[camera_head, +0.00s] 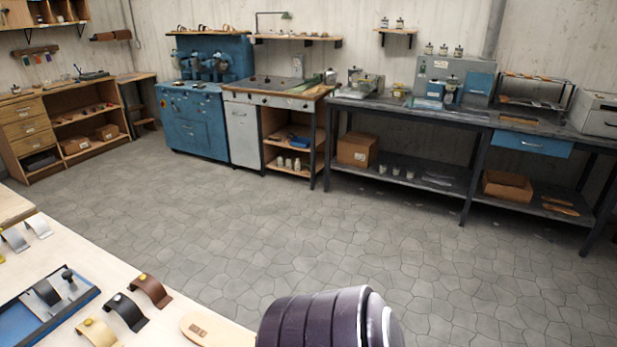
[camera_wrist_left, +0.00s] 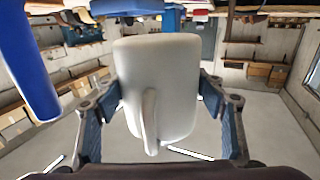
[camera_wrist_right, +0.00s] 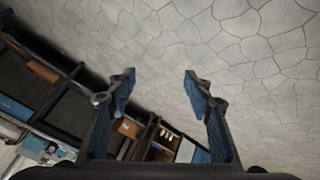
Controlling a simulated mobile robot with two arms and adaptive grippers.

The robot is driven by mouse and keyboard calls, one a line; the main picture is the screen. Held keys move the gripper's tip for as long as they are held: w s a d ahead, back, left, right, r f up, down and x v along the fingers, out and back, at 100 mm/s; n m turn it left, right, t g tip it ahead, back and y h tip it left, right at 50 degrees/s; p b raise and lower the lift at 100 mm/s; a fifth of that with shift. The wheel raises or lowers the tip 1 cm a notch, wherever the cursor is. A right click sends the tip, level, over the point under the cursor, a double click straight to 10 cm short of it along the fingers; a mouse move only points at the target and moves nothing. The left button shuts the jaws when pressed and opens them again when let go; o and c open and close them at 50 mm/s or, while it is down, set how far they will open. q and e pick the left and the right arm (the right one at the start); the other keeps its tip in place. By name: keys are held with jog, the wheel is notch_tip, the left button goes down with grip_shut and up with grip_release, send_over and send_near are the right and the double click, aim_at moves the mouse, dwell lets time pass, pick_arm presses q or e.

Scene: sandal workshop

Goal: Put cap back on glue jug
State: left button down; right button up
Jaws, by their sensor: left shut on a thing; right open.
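A plain off-white vessel with a handle (camera_wrist_left: 180,65), which looks like the glue jug, fills the middle of the left wrist view. My left gripper (camera_wrist_left: 159,88) is shut on it, with one finger on each side of its body. I cannot make out its opening or a cap on it. My right gripper (camera_wrist_right: 157,80) is open and empty in the right wrist view, with grey stone floor beyond its fingertips. Neither gripper nor the vessel shows in the head view. I cannot pick out a loose cap in any view.
A pale worktable (camera_head: 75,258) with strap pieces and a blue tray (camera_head: 20,325) is at the lower left. A dark workbench (camera_head: 425,109), a blue cabinet (camera_head: 190,125) and wooden shelving (camera_head: 75,125) line the walls. The floor (camera_head: 270,220) between is clear.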

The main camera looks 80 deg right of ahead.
jog(key=w+a+f+n+t+y, duration=0.15)
jog(key=w+a+f+n, duration=0.35)
jog(key=a, duration=0.6)
jog(key=w+a+f+n+y, duration=0.25)
jog(key=w+a+f, duration=0.3)
jog(key=a, duration=0.55)
jog(key=w+a+f+n+y, duration=0.1)
jog(key=w+a+n, duration=0.1)
jog(key=a, duration=0.6)
jog(key=w+a+f+n+y, duration=0.1)
jog(key=w+a+f+n, duration=0.1)
jog(key=a, duration=0.7)
jog(key=w+a+f+n+y, duration=0.1)
jog(key=a+n, duration=0.3)
jog(key=a, duration=0.4)
jog(key=shift+w+a+f+t, duration=0.3)
jog(key=shift+w+t, duration=0.15)
jog(key=shift+w, duration=0.3)
jog(key=shift+r, duration=0.1)
